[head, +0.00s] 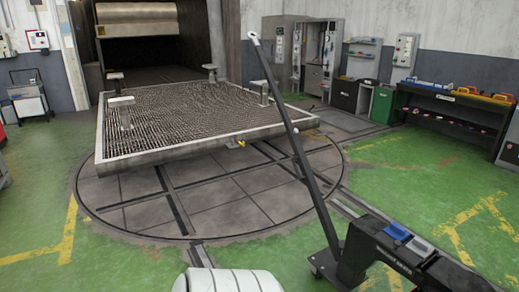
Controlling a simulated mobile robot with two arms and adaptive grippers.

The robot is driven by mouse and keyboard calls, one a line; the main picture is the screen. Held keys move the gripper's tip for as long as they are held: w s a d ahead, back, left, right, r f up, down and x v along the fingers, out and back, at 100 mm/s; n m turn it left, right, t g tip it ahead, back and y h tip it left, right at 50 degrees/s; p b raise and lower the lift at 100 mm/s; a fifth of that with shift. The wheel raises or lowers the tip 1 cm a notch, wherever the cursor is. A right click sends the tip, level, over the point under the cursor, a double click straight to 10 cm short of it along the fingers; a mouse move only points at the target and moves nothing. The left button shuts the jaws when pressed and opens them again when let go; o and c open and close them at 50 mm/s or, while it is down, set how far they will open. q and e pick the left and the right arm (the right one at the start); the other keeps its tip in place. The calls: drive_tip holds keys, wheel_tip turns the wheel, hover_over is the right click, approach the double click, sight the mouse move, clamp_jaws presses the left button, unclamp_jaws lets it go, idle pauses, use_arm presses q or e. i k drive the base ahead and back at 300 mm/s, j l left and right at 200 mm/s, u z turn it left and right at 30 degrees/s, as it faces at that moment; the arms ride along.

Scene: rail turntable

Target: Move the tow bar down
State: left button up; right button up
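The tow bar (300,155) is a long, thin dark bar. It stands raised and steeply tilted, leaning to the upper left. Its light-coloured upper end (253,38) is free in the air. Its lower end meets a low black tug or cart (385,258) at the bottom right, which has small dark wheels and blue and grey parts on top. From this view I cannot tell how the bar is joined to it. Neither of my grippers is in view, and nothing is seen touching the bar.
A round turntable (210,215) lies in the green floor, with rail grooves across it. A large grate-topped platform (190,150) stands over it before a dark chamber opening. A black workbench (455,115) and a green cabinet (382,104) line the right wall. Green floor is open at left.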

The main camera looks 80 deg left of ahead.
sight(328, 226)
drive_tip(key=u, duration=2.25)
drive_tip(key=i+j, duration=0.3)
drive_tip(key=i, duration=0.25)
drive_tip(key=i+j, duration=0.3)
drive_tip(key=i, duration=0.2)
drive_tip(key=i+j, duration=0.3)
drive_tip(key=i, duration=0.25)
drive_tip(key=i+j, duration=0.3)
drive_tip(key=i, duration=0.2)
